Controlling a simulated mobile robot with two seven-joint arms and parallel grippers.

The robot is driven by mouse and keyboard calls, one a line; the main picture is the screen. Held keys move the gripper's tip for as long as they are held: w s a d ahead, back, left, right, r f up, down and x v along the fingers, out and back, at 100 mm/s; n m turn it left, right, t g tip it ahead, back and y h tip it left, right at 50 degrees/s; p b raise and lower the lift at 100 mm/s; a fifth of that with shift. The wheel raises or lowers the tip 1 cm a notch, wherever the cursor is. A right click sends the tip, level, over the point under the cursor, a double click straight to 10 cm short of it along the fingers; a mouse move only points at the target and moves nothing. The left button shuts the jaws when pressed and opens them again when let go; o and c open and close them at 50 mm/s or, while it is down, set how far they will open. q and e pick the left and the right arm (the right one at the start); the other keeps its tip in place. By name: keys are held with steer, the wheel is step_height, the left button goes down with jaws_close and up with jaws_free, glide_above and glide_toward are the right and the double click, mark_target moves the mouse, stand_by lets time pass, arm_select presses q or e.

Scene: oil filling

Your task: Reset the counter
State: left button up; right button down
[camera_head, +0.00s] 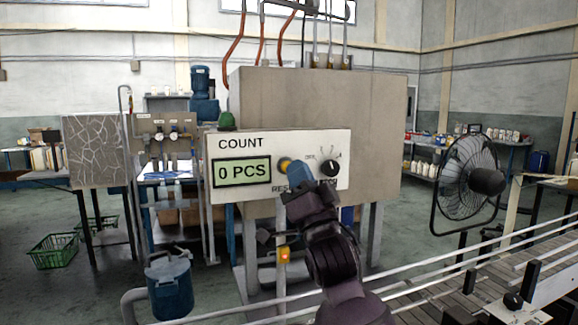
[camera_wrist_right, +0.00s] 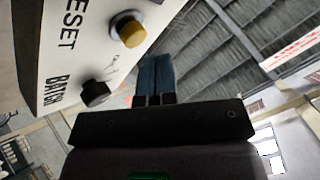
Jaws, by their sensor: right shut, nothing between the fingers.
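The counter panel (camera_head: 237,147) is a white box face marked COUNT on the large machine. Its green display (camera_head: 242,172) reads 0 PCS. A yellow reset button (camera_head: 284,163) sits right of the display, partly hidden by my right gripper; in the right wrist view the yellow button (camera_wrist_right: 129,31) shows whole. A black knob (camera_head: 330,168) is to its right. My right gripper (camera_head: 297,174) is shut and empty, its blue fingertips just in front of the panel beside the button. In the right wrist view the fingertips (camera_wrist_right: 155,72) are together and apart from the button. My left gripper is not in view.
A conveyor with rails (camera_head: 470,285) runs at the lower right. A black fan (camera_head: 467,185) stands at the right. A blue canister (camera_head: 170,287) is at the lower left. Green baskets (camera_head: 54,250) lie on the floor at the left.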

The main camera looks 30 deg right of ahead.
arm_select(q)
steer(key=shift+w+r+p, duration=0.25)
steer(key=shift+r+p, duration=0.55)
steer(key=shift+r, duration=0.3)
arm_select(e)
steer(key=s, duration=0.2)
steer(key=s+a, duration=0.1)
steer(key=s, duration=0.1)
steer(key=shift+s, duration=0.4)
